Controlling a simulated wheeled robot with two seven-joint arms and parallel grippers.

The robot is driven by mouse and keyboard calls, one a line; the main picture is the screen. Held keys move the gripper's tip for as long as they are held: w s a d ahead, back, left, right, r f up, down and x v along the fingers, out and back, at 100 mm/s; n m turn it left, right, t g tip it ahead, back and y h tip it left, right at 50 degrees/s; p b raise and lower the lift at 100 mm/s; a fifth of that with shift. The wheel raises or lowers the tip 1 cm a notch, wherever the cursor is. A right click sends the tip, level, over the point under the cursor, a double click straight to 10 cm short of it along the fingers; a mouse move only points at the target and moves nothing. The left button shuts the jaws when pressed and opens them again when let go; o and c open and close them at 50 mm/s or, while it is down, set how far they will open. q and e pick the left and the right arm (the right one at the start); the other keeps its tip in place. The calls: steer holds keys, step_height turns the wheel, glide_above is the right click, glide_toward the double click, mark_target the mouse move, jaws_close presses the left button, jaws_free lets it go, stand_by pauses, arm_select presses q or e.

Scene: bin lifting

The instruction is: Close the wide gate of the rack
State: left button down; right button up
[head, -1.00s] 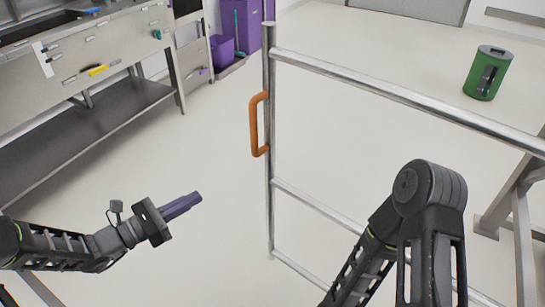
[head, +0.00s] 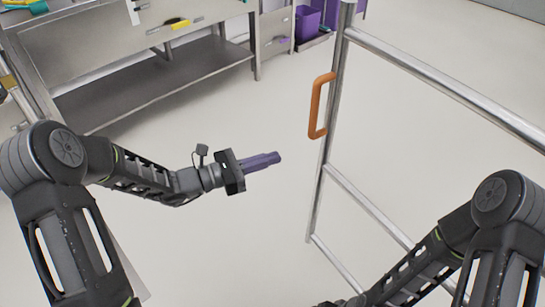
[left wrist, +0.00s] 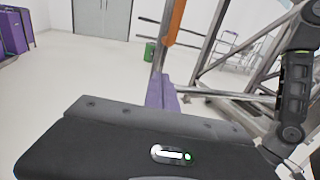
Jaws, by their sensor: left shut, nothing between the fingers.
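The wide gate (head: 334,130) is a frame of silver tubes standing upright on the right of the head view, with several horizontal rails. An orange handle (head: 316,106) is fixed to its left upright post. The handle also shows at the top of the left wrist view (left wrist: 175,20). My left gripper (head: 279,157) has purple fingers, is shut and empty, and points right toward the post, below and left of the handle, apart from it. Its fingers also show in the left wrist view (left wrist: 161,93). My right arm is at the lower right; its gripper is not visible.
A steel workbench (head: 150,83) with a yellow-handled item (head: 181,24) stands at the back left. Purple bins (head: 307,22) are at the back. A green canister (left wrist: 149,52) shows beyond the gate in the left wrist view. The floor left of the gate is clear.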

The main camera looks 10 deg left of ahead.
mark_target(322, 143)
arm_select(q)
steer(key=x, duration=1.1)
steer(key=shift+w+d+b, duration=0.15)
steer(key=shift+d+b, duration=0.2)
steer(key=shift+b, duration=0.05)
steer(key=shift+w+d+r, duration=0.1)
steer(key=shift+w, duration=0.05)
